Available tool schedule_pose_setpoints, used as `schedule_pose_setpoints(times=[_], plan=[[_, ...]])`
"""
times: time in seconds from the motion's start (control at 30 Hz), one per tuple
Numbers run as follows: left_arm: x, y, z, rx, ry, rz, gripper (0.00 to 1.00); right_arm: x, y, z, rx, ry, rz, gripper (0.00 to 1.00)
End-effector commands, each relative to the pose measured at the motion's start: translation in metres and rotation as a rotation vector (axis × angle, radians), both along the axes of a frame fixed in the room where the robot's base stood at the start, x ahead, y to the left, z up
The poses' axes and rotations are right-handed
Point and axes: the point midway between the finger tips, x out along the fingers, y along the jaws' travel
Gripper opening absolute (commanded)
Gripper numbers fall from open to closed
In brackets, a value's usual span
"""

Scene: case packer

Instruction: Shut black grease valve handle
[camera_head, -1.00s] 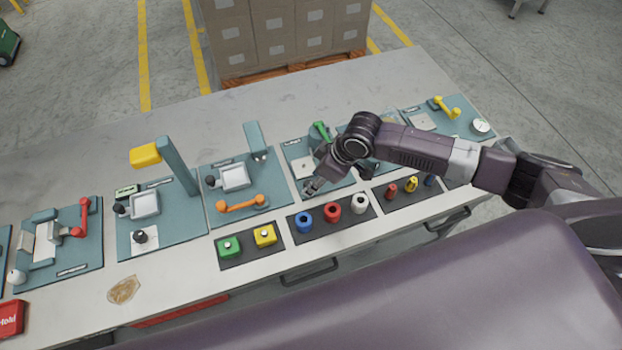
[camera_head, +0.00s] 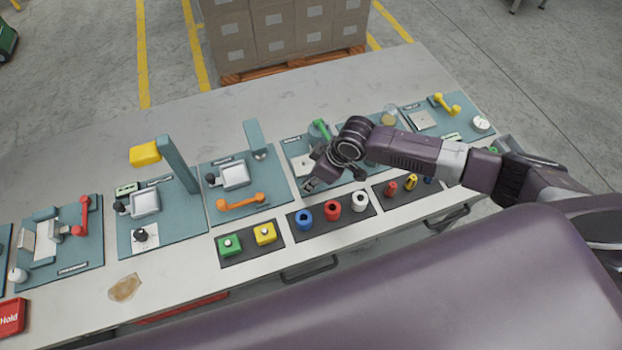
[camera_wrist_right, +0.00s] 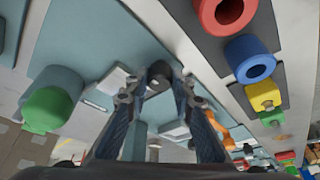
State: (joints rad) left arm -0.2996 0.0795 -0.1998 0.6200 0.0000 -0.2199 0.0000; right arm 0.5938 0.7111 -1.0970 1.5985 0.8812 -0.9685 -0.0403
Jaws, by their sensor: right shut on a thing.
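In the head view my right gripper (camera_head: 310,184) is low over the front part of a blue-grey panel (camera_head: 300,149) with a green handle (camera_head: 320,128). In the right wrist view, the two fingertips of my right gripper (camera_wrist_right: 160,91) are on either side of a black rounded knob-like handle (camera_wrist_right: 159,73), shut on it. The handle's lower part and any stem are hidden. In the head view the gripper and wrist cover it. The green handle also shows in the wrist view (camera_wrist_right: 47,108). My left gripper is not in view.
In front of the gripper, a dark tray (camera_head: 294,224) holds blue, red and white rings. A tray with green and yellow blocks (camera_head: 222,258) is to its left. An orange handle (camera_head: 242,203) lies on the panel to the left. The back of the table (camera_head: 300,93) is clear.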

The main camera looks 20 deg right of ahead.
Motion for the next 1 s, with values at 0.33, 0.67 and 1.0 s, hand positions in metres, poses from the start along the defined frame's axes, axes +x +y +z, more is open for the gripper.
schedule_pose_setpoints(times=[0.33,0.67,1.0], plan=[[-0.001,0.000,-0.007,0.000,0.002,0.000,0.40,0.002,-0.001,-0.001,-0.001,-0.001,0.086,0.00],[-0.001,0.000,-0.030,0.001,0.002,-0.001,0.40,0.004,-0.002,-0.003,0.002,-0.001,0.351,0.00],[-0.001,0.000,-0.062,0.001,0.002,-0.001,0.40,0.006,-0.001,-0.003,0.002,-0.002,0.675,0.00]])
